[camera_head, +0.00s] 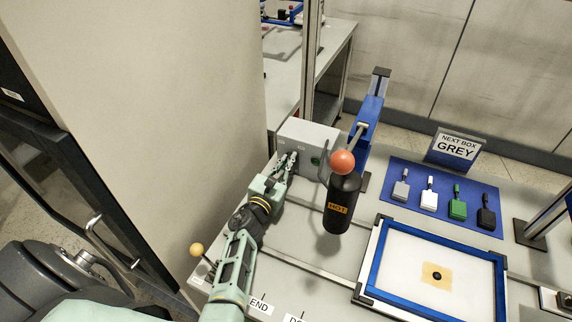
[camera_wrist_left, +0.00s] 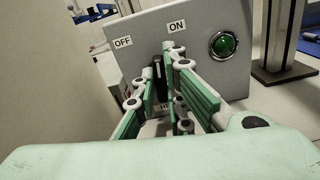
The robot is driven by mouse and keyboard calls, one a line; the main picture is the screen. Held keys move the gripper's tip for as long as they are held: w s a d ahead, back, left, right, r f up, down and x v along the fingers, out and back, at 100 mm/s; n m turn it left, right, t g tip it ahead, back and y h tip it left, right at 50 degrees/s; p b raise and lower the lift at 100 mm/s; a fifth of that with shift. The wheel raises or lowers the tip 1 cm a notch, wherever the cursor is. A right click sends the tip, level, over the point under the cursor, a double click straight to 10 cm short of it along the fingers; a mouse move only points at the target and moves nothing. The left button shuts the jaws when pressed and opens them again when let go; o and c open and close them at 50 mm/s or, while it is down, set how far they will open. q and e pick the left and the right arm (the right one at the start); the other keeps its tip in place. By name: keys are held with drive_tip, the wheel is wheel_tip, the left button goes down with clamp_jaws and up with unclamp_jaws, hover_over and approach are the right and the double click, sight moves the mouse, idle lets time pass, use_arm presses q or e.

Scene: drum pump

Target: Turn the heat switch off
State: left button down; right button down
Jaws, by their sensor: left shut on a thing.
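The heat switch is a dark lever (camera_wrist_left: 158,72) on the front of a grey box (camera_wrist_left: 200,30), between an "OFF" label on the left and an "ON" label on the right. The lever stands roughly upright in the left wrist view. The grey box also shows in the head view (camera_head: 310,133). My left gripper (camera_head: 287,160) is at the box front, with its fingers (camera_wrist_left: 157,62) around the lever and shut on it. The fingers and palm partly hide the lever and the label below it. My right gripper is not in view.
A green round lamp (camera_wrist_left: 223,44) sits right of the switch. A wall stands left.

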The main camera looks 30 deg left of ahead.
use_arm(q)
drive_tip(key=n+b, duration=0.1)
drive_tip(key=n, duration=0.4)
drive_tip(key=shift+a+n, duration=0.1)
drive_tip(key=shift+n, duration=0.2)
drive_tip(key=n+b, duration=0.1)
drive_tip(key=n, duration=0.3)
drive_tip(key=shift+a+n, duration=0.1)
drive_tip(key=shift+n, duration=0.3)
drive_tip(key=c, duration=1.8)
unclamp_jaws()
drive_tip(key=shift+s+f, duration=0.1)
drive_tip(key=shift+s, duration=0.1)
drive_tip(key=s, duration=0.7)
drive_tip(key=shift+s+d, duration=0.15)
drive_tip(key=shift+d, duration=0.05)
